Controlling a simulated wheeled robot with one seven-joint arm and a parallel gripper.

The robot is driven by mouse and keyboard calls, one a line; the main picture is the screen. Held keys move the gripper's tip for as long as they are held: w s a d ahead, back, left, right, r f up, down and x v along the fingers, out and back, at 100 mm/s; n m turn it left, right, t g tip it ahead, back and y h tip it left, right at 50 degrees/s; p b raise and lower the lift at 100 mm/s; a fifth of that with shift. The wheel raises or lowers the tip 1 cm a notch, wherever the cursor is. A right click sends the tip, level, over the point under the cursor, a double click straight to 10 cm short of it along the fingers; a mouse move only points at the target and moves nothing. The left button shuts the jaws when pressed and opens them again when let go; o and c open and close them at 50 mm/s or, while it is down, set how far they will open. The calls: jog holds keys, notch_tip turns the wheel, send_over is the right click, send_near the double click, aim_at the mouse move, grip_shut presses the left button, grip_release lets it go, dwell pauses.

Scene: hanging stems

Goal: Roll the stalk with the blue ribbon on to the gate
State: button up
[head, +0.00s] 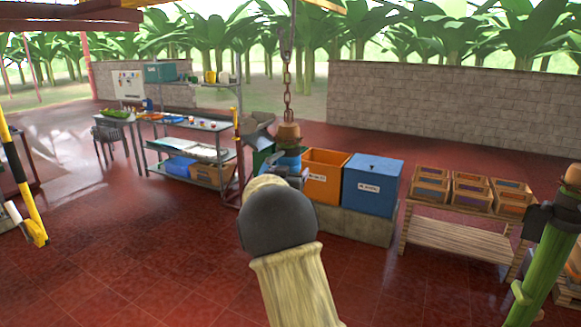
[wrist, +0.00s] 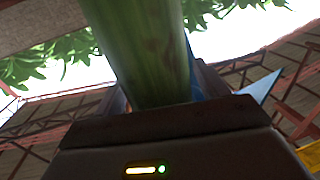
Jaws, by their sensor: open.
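A stalk hangs from a rusty chain (head: 287,75) near the middle of the head view, its brown top (head: 288,132) just under the chain. Blue ribbon (head: 288,160) shows below that top; my arm hides the lower stalk. In the wrist view the green stalk (wrist: 145,45) fills the middle, standing between the fingers of my gripper (wrist: 160,90). The jaws are open around it; contact cannot be told. A blue piece (wrist: 262,87), likely ribbon, sticks out to its right. A yellow and black post (head: 20,180) at far left may belong to the gate; I cannot tell.
Another green stalk (head: 548,255) hangs close at the right edge. An orange bin (head: 325,177) and blue bin (head: 372,183) stand behind my arm. A bench with small crates (head: 455,225) is on the right, a metal shelf (head: 190,125) on the left. Red floor (head: 130,240) is clear at left.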

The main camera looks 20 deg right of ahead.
jog(key=shift+w+d, duration=0.2)
jog(key=shift+w, duration=0.1)
jog(key=c, duration=1.3)
jog(key=shift+c, duration=0.2)
